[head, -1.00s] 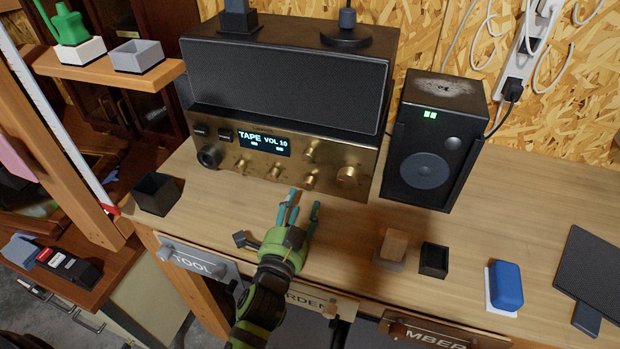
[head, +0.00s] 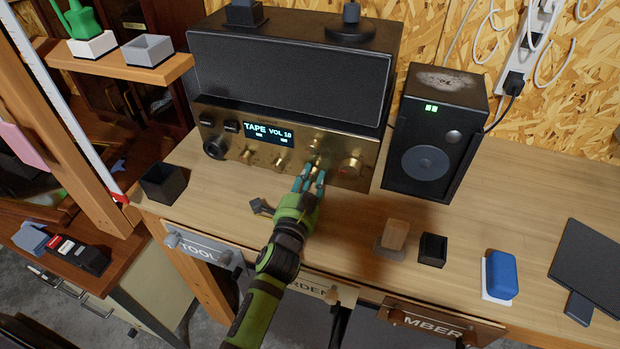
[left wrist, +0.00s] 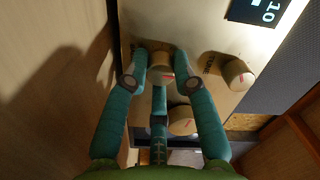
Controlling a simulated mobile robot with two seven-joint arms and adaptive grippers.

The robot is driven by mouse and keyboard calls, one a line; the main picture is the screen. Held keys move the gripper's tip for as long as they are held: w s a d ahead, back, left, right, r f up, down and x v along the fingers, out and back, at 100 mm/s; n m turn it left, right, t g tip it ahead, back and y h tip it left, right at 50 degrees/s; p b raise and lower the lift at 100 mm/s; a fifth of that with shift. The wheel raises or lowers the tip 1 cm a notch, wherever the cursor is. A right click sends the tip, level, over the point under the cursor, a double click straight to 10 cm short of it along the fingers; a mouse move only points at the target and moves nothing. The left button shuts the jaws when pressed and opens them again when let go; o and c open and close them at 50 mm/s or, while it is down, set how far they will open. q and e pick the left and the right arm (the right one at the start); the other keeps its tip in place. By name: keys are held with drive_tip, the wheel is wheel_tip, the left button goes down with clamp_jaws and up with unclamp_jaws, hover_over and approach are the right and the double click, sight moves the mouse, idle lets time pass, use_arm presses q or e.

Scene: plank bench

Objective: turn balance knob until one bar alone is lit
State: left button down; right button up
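The amplifier's brass front panel (head: 225,147) carries several knobs and a display (head: 268,134) reading TAPE VOL 10, with two small lit marks below. The speaker (head: 432,135) on the right shows two green bars (head: 431,107) lit side by side. My left gripper (head: 310,177) is at the panel's lower knobs. In the left wrist view its teal fingers (left wrist: 160,62) stand spread around a brass knob (left wrist: 160,72); I cannot tell whether they touch it. Two other knobs (left wrist: 182,121) (left wrist: 238,75) are beside it. I cannot read which knob is balance. My right gripper is out of view.
A black open box (head: 163,184) stands left of the amplifier. A wooden block (head: 394,236), a small black box (head: 433,250), a blue block (head: 502,274) and a dark panel (head: 595,265) lie to the right. The bench between amplifier and speaker is narrow.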

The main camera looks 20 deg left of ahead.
use_arm(q)
drive_tip(key=shift+a+f, duration=0.1)
drive_tip(key=m, duration=0.5)
drive_tip(key=shift+a+m+b, duration=0.1)
drive_tip(key=shift+m+b, duration=0.3)
drive_tip(key=m, duration=0.3)
drive_tip(key=shift+m, duration=0.3)
drive_tip(key=shift+a+r+m+t, duration=0.1)
drive_tip(key=shift+m+t, duration=0.05)
drive_tip(key=shift+m, duration=0.6)
drive_tip(key=shift+r+m+t, duration=0.1)
drive_tip(key=shift+m+t, duration=0.05)
drive_tip(key=shift+m, duration=0.6)
drive_tip(key=shift+w+r, duration=0.1)
drive_tip(key=c, duration=1)
unclamp_jaws()
